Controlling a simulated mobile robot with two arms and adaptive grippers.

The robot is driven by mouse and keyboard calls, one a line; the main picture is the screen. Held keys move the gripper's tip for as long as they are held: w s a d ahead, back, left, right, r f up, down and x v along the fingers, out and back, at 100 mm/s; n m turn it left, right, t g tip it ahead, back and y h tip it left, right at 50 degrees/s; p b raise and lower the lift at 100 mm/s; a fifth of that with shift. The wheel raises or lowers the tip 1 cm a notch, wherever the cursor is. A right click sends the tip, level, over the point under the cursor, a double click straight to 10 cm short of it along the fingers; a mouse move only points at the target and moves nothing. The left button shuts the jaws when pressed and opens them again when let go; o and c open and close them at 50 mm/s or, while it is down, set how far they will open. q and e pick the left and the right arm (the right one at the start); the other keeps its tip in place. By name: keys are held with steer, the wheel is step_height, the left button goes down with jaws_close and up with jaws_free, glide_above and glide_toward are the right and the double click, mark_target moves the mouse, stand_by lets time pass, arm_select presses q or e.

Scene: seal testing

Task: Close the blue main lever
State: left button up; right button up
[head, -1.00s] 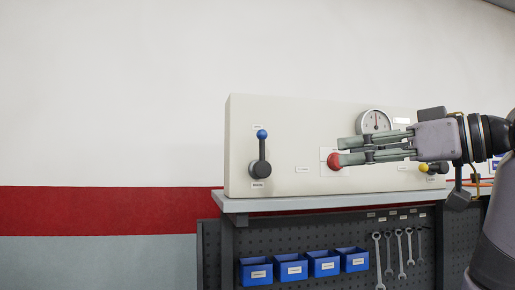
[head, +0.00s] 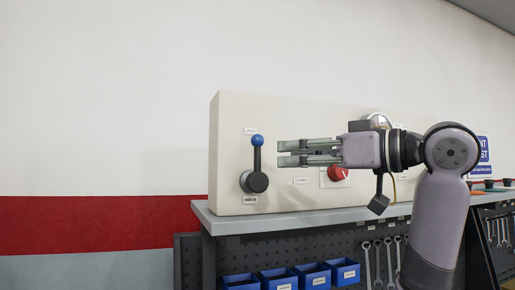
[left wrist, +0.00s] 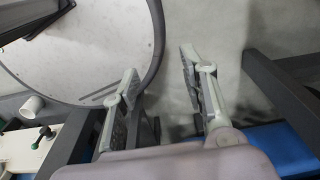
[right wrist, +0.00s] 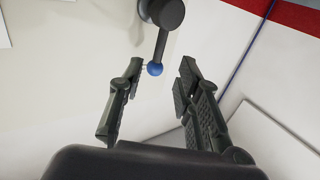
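The blue main lever has a dark arm and a blue ball knob (head: 257,140). It points up from a dark round hub (head: 254,182) on the left part of the cream panel (head: 228,165). My right gripper (head: 280,153) is to the right of the lever, apart from it, pointing left. In the right wrist view, its fingers (right wrist: 162,64) are open and empty, and the blue knob (right wrist: 155,69) shows beyond the tips, nearer the left finger. My left gripper (left wrist: 160,65) is open and empty in its wrist view; it is outside the head view.
A red button (head: 338,174) is behind and below my right wrist. The gauge (head: 378,118) is mostly hidden. The panel stands on a grey bench (head: 290,222) with blue bins (head: 275,279) and wrenches (head: 377,262) below. The wall left of the panel is clear.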

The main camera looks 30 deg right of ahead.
mark_target(260, 156)
steer(key=p+x, duration=0.2)
steer(key=x, duration=0.5)
steer(key=shift+w, duration=0.1)
steer(key=shift+w+a+p, duration=0.2)
steer(key=shift+w+p, duration=0.1)
steer(key=shift+w, duration=0.05)
steer(key=shift+w+a, duration=0.1)
steer(key=shift+w, duration=0.25)
steer(key=shift+w+f, duration=0.1)
steer(key=shift+w, duration=0.15)
arm_select(q)
steer(key=w+r, duration=0.2)
steer(key=r, duration=0.1)
steer(key=shift+r, duration=0.3)
arm_select(e)
steer(key=shift+s, duration=0.1)
steer(key=shift+c, duration=0.5)
jaws_close()
arm_select(q)
steer(key=shift+w, duration=0.2)
